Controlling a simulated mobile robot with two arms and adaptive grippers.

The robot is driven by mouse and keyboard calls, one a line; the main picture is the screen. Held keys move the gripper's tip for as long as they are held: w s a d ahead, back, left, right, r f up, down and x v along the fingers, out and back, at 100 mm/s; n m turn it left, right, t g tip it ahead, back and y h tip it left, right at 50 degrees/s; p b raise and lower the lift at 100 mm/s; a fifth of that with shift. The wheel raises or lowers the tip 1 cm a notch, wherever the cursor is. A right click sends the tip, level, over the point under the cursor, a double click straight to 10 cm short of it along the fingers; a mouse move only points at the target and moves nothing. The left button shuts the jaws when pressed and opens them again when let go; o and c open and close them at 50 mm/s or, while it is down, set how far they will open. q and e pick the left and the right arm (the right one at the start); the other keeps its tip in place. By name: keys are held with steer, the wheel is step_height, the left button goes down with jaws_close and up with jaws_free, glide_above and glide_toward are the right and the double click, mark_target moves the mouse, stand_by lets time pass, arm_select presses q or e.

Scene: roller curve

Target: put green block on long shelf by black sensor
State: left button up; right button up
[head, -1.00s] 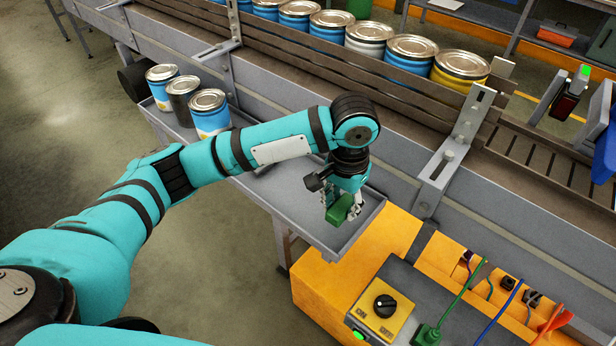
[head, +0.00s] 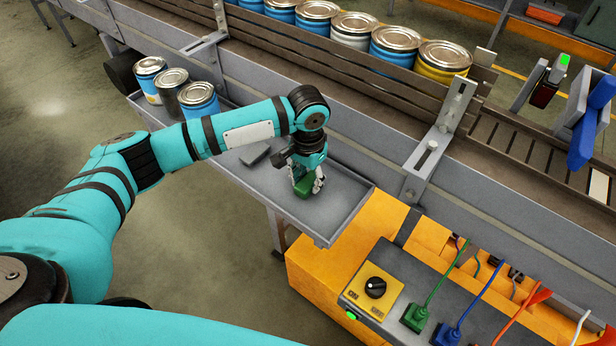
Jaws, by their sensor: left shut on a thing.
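The green block (head: 305,187) is between the fingers of my left gripper (head: 306,183), which is shut on it. Fingers hide part of the block. It is over the right part of the long grey shelf (head: 345,195), low and close to its surface; I cannot tell whether it touches. A small dark grey or black object (head: 254,153), possibly the black sensor, lies on the shelf just left of the gripper, partly behind my arm. Another dark device with a green light (head: 545,92) stands beyond the conveyor at the right. My right gripper is not in view.
Several paint cans (head: 198,100) stand on the shelf's left end. More cans (head: 394,44) line the conveyor behind its brown side rail (head: 330,75). A yellow cabinet with a control box (head: 376,290) and cables is below right. The shelf's right end is bare.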

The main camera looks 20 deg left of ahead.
mark_target(308, 181)
arm_select(q)
steer(key=o, duration=1)
steer(key=shift+f, duration=0.1)
steer(key=shift+o, duration=0.8)
step_height(308, 181, up, 12)
steer(key=b, duration=0.2)
steer(key=shift+b, duration=0.4)
